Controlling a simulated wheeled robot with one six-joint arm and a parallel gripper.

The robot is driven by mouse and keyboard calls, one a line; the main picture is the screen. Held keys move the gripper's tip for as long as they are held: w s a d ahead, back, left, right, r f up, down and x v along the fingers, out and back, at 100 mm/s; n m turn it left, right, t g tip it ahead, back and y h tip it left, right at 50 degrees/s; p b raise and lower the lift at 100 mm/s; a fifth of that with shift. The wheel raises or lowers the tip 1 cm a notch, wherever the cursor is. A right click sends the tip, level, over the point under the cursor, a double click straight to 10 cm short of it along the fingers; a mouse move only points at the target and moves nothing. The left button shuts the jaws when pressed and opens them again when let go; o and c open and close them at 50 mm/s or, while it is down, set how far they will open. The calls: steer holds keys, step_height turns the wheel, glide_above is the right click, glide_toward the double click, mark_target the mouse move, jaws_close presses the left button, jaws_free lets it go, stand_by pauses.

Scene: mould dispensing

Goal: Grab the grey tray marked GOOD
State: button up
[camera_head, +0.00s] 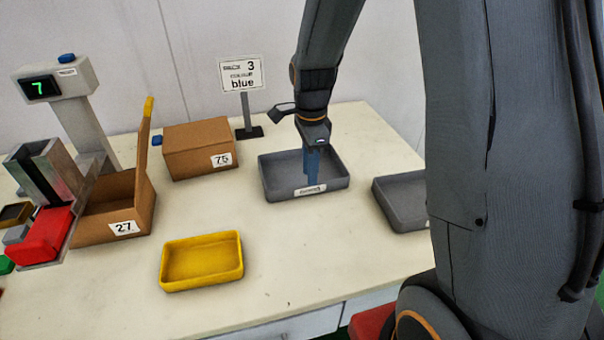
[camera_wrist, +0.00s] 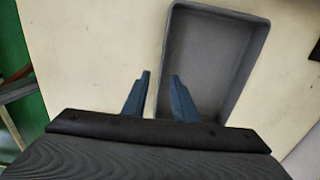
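A grey tray (camera_head: 272,187) with a small white label (camera_head: 310,190) on its front wall stands right of the middle of the table; the label's word is too small to read surely.
A yellow tray (camera_head: 202,284) lies at the front. Cardboard boxes marked 27 (camera_head: 98,230) and 75 (camera_head: 190,160) stand left, by a dispenser (camera_head: 50,180) with a green 7. A sign (camera_head: 241,75) reading blue stands behind.

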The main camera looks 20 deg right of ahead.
steer(key=shift+f+p, duration=0.55)
steer(key=shift+f, duration=2.25)
steer(key=shift+w, duration=0.1)
jaws_close()
